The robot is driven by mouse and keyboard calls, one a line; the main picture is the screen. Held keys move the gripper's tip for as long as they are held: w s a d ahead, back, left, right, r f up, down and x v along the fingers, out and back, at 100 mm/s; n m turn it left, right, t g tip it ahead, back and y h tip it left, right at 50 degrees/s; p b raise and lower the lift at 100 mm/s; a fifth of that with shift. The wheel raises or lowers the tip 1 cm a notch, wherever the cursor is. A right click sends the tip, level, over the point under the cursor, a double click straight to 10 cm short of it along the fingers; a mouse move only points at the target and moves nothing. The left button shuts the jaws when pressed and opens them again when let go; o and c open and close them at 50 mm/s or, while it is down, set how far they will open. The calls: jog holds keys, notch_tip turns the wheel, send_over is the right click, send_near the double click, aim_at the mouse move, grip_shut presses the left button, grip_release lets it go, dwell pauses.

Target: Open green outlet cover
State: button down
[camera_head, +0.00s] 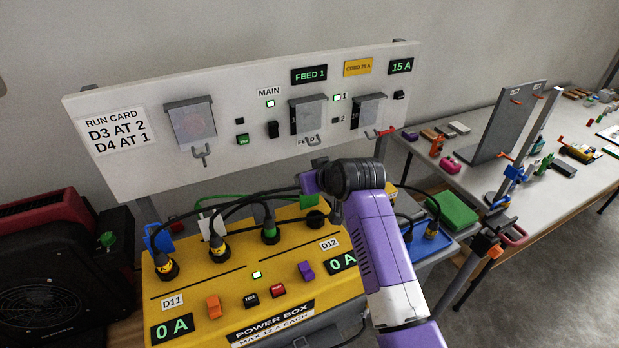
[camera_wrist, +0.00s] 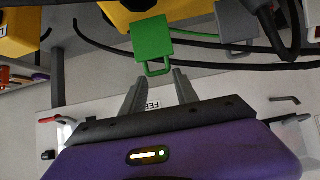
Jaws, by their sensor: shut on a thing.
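The green outlet cover (camera_wrist: 152,40) shows in the wrist view as a flat square flap with a loop handle (camera_wrist: 158,72) at its end. It is at the edge of the yellow power box (camera_wrist: 185,10), beside a dark round outlet. My gripper (camera_wrist: 159,78) has its two grey fingers on either side of the loop and is shut on it.
Black cables with plugs (camera_head: 270,228) stand in the power box sockets, close to my gripper. A grey cover (camera_wrist: 237,20) is beside the green one. The white panel (camera_head: 240,160) with hooks rises behind. A cluttered bench (camera_head: 440,145) stands right.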

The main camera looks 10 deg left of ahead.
jog(key=c, duration=1)
grip_release()
jog(key=shift+w+a+r, duration=0.15)
jog(key=shift+r, duration=0.4)
jog(key=shift+o, duration=0.4)
jog(key=shift+f, duration=0.25)
jog(key=v, duration=0.8)
jog(key=shift+b, duration=0.45)
